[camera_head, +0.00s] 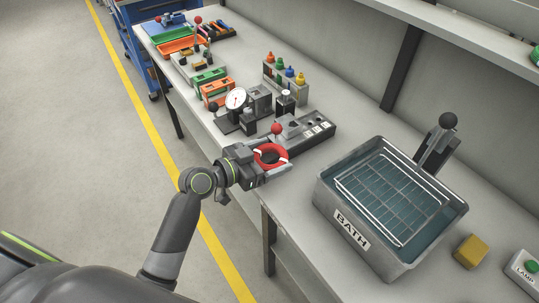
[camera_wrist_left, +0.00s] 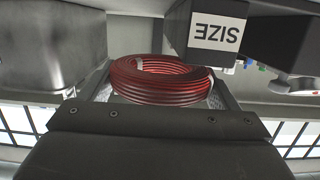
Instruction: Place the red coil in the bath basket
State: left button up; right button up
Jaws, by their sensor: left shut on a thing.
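The red coil (camera_head: 270,157) is held in my left gripper (camera_head: 268,160), whose jaws are shut on it. It also shows between the fingers in the left wrist view (camera_wrist_left: 160,82). The gripper is at the bench's front edge, left of the bath. The grey bath (camera_head: 388,205), labelled BATH, stands on the bench. The wire basket (camera_head: 390,195) sits inside it over bluish liquid, and no coil shows in it. My right gripper is not in view.
A lever with a black knob (camera_head: 437,145) stands behind the bath. A yellow block (camera_head: 470,251) and a lamp box (camera_head: 524,268) are on its right. A dark block with a red-knobbed lever (camera_head: 305,130) and a dial gauge (camera_head: 236,98) stand behind the gripper.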

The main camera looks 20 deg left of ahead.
pick_arm(q)
jog(key=shift+f+b, duration=0.3)
jog(key=shift+f, duration=0.05)
jog(key=o, duration=0.9)
jog(key=shift+r, duration=0.15)
jog(key=shift+r+p, duration=0.55)
jog(key=shift+p, duration=0.25)
jog(key=shift+b+v, duration=1.15)
jog(key=shift+v, duration=4.85)
